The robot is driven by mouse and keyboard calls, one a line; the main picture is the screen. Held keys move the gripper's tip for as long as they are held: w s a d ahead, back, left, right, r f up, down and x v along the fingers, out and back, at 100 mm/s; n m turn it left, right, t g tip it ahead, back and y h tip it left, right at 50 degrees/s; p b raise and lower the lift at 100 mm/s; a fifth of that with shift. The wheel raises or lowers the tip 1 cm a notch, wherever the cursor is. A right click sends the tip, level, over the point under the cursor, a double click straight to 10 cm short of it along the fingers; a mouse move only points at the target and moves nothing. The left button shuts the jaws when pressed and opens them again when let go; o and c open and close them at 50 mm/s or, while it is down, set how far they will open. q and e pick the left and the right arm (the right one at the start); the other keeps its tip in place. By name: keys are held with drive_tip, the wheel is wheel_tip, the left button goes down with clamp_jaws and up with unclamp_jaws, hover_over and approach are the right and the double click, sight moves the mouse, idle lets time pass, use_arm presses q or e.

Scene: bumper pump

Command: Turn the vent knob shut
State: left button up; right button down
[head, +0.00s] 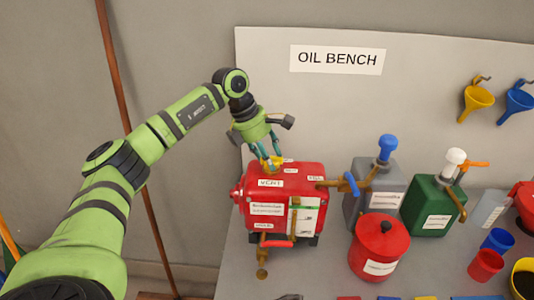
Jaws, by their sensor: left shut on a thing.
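The red tank (308,178) stands on the bench under the oil bench sign. A label reading VENT (270,183) is on its upper front edge. The vent knob (278,161) is a small yellow piece on the tank's top, just behind that label, and is partly hidden by the fingers. My left gripper (271,161) reaches down from above and is shut on the vent knob. The knob's turned angle cannot be made out. My right gripper is not in view.
A brass tap with a red lever (277,244) sticks out of the tank's front. A brass spout with a blue handle (350,184) is at its right. A grey can (383,190), a green can (429,208) and a red lidded pot (378,250) stand close by on the right.

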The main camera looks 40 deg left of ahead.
use_arm(q)
drive_tip(key=shift+d+m+g+h, duration=0.25)
drive_tip(key=shift+m+g+h, duration=0.05)
drive_tip(key=shift+m, duration=0.7)
drive_tip(key=o, duration=1.1)
drive_tip(key=shift+w+d, duration=0.2)
drive_tip(key=shift+s+a, duration=0.1)
drive_tip(key=shift+a, duration=0.1)
drive_tip(key=shift+a+r, duration=0.15)
drive_tip(key=shift+r, duration=0.15)
drive_tip(key=v, duration=1.1)
drive_tip(key=shift+d+r, duration=0.2)
drive_tip(key=shift+r, duration=0.05)
